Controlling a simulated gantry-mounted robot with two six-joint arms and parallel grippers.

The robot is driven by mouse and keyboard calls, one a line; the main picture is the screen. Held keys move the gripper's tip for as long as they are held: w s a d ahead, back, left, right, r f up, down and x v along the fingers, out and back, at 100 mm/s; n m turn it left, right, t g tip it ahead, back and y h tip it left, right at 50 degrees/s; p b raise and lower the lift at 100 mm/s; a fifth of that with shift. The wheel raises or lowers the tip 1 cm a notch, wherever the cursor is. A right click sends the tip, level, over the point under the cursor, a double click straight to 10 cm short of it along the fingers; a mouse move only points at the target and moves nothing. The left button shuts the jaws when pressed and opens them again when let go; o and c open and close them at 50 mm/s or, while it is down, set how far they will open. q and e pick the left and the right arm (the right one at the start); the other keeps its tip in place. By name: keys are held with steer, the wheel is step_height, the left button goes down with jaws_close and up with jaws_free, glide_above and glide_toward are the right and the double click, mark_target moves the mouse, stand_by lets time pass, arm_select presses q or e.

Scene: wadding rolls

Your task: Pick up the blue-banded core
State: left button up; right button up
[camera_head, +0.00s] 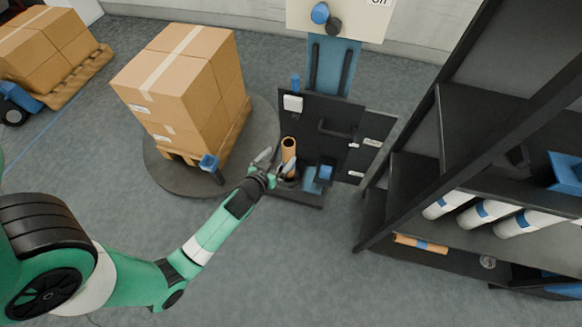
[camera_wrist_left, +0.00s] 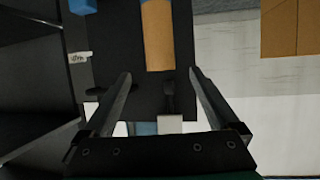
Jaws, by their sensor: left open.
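A brown cardboard core with a blue band (camera_head: 420,243) lies on its side on the low shelf at the right, well away from my left gripper. Another brown core (camera_head: 289,150) stands upright at the dark wrapping machine; no blue band shows on its visible part. My left gripper (camera_head: 276,166) is open beside this upright core, its fingers spread near the core's lower part. In the left wrist view the upright core (camera_wrist_left: 157,35) shows ahead, beyond and between the two fingertips. Nothing is held between the fingers. My right gripper is not in view.
A dark shelf rack (camera_head: 403,170) holds several white rolls with blue bands (camera_head: 483,213). Stacked cartons (camera_head: 185,85) stand on a pallet on a round turntable (camera_head: 165,181) left of the machine (camera_head: 345,112). The grey floor in front is clear.

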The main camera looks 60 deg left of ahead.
mark_target(286, 150)
arm_select(q)
steer(key=b+x, duration=0.2)
steer(key=x, duration=0.3)
steer(key=shift+w+a+f+b, duration=0.2)
steer(key=shift+w+b, duration=0.1)
steer(key=shift+b, duration=0.1)
steer(key=shift+w+a, duration=0.25)
steer(key=shift+f, duration=0.15)
steer(key=b+x, duration=0.3)
steer(key=x, duration=0.1)
steer(key=shift+a+f+b, duration=0.1)
steer(key=shift+f+b, duration=0.15)
steer(key=shift+b, duration=0.05)
steer(key=shift+w+a, duration=0.2)
steer(key=shift+w, duration=0.15)
steer(key=shift+c, duration=0.4)
jaws_close()
